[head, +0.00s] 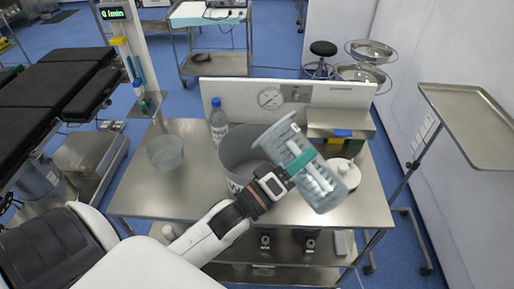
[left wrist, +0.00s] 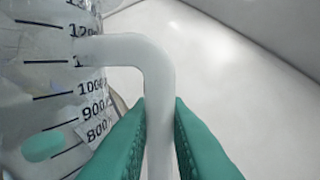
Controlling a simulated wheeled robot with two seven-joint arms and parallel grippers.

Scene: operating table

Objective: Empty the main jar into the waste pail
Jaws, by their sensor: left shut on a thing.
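The main jar (head: 318,175), clear with a graduated scale, is held tilted above the table at the right side of the waste pail. Its upper-left end overlaps the pail's rim in the head view. My left gripper (head: 291,168) is shut on the jar's white handle; in the left wrist view its teal fingers (left wrist: 160,135) pinch the handle (left wrist: 157,85) beside the jar wall (left wrist: 45,75). The waste pail (head: 229,160) is a wide grey open bucket with partly hidden lettering. I cannot tell how much liquid the jar holds. My right gripper is out of view.
On the steel table (head: 145,195) stand a clear tub (head: 165,153), a blue-capped bottle (head: 218,125) and a round white part with a red spot (head: 350,172). A white panel with a gauge (head: 270,97) closes the back. A tray stand (head: 475,120) is at right.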

